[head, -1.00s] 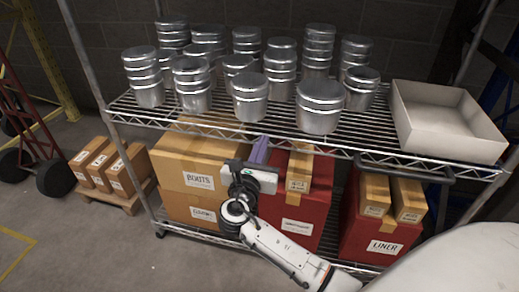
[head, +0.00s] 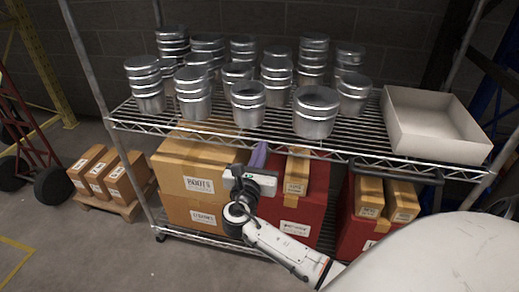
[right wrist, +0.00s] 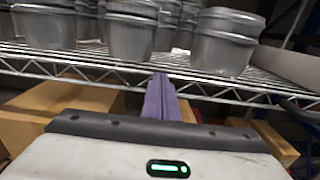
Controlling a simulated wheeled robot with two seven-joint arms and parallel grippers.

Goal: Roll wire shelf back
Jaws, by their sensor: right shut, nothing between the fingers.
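The wire shelf (head: 330,153) is a chrome rack on casters with an upper and a lower deck. A dark handle (head: 400,168) runs along its front edge at the right. My right gripper (head: 259,150) has purple fingers pressed together with nothing between them. In the head view its tips are at or just below the upper deck's front edge, left of the handle. In the right wrist view the shut fingers (right wrist: 160,80) point toward the wire edge (right wrist: 215,88); whether they touch it I cannot tell. My left gripper is out of view.
Several metal canisters (head: 317,112) and an open white tray (head: 432,125) stand on the upper deck. Cardboard boxes (head: 195,183) and red boxes (head: 305,212) fill the lower deck. At left are a pallet of boxes (head: 108,175) and a red hand truck (head: 28,150). Floor at front left is clear.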

